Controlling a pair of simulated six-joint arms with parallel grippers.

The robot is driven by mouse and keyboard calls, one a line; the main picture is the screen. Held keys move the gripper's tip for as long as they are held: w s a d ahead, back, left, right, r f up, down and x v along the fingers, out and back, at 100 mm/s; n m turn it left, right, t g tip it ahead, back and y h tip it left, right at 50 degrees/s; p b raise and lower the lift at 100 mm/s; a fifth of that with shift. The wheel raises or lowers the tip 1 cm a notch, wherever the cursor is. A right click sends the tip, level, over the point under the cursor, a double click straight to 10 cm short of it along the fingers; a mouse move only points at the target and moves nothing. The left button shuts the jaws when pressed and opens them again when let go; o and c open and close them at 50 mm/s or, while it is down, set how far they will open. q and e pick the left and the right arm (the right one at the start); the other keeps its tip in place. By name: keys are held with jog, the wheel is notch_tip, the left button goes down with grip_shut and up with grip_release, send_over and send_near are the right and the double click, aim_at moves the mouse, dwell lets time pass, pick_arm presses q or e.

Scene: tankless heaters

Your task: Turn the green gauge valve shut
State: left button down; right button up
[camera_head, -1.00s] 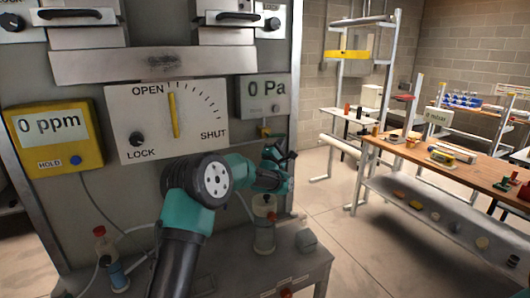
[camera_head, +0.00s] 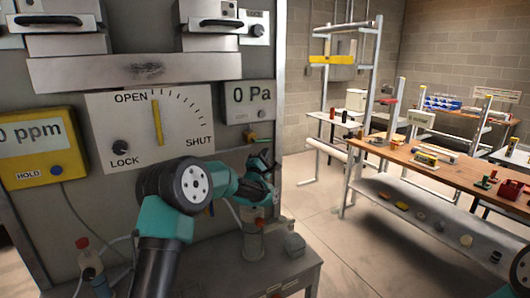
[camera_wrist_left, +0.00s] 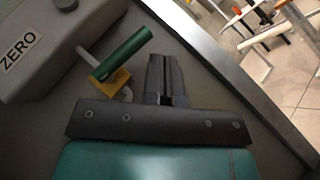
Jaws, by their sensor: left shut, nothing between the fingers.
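The green gauge valve has a green cylindrical handle (camera_wrist_left: 125,53) on a brass-yellow body (camera_wrist_left: 111,83), beside the grey box marked ZERO in the left wrist view. In the head view the valve (camera_head: 251,138) is small, just below the grey 0 Pa gauge (camera_head: 248,102). My left gripper (camera_head: 270,162) is just below and to the right of the valve. In the left wrist view its fingers (camera_wrist_left: 166,72) are together and empty, to the right of the handle with a gap visible between them. My right gripper is out of view.
A dial panel (camera_head: 152,128) with a yellow pointer near OPEN and a yellow 0 ppm meter (camera_head: 38,148) are left of the gauge. A bottle (camera_head: 253,238) stands on the grey bench (camera_head: 225,275) below my gripper. A wooden workbench (camera_head: 450,172) stands at right.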

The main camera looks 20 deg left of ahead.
pick_arm(q)
jog(key=v, duration=0.4)
jog(key=shift+s+f, duration=0.15)
jog(key=shift+s, duration=0.2)
